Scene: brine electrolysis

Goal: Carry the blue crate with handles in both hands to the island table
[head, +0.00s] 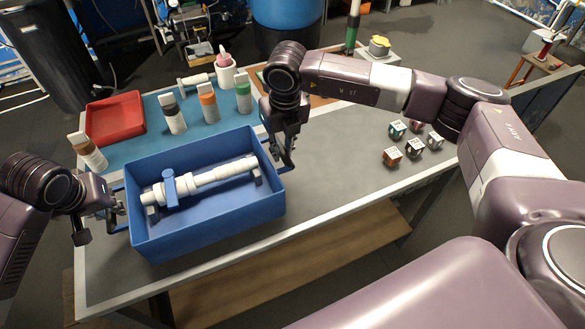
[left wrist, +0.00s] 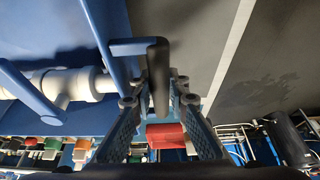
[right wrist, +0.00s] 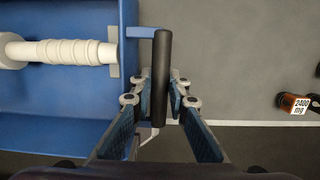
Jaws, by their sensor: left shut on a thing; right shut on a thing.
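The blue crate (head: 207,225) is at the front left of the grey-topped table. A white ribbed pipe assembly (head: 215,176) with a blue valve lever (head: 170,187) lies inside it. My left gripper (head: 120,208) is at the crate's left end, shut on a dark handle bar (left wrist: 158,78) in the left wrist view. My right gripper (head: 288,160) is at the crate's right end, shut on the other dark handle bar (right wrist: 161,80) in the right wrist view. I cannot tell whether the crate's bottom touches the tabletop.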

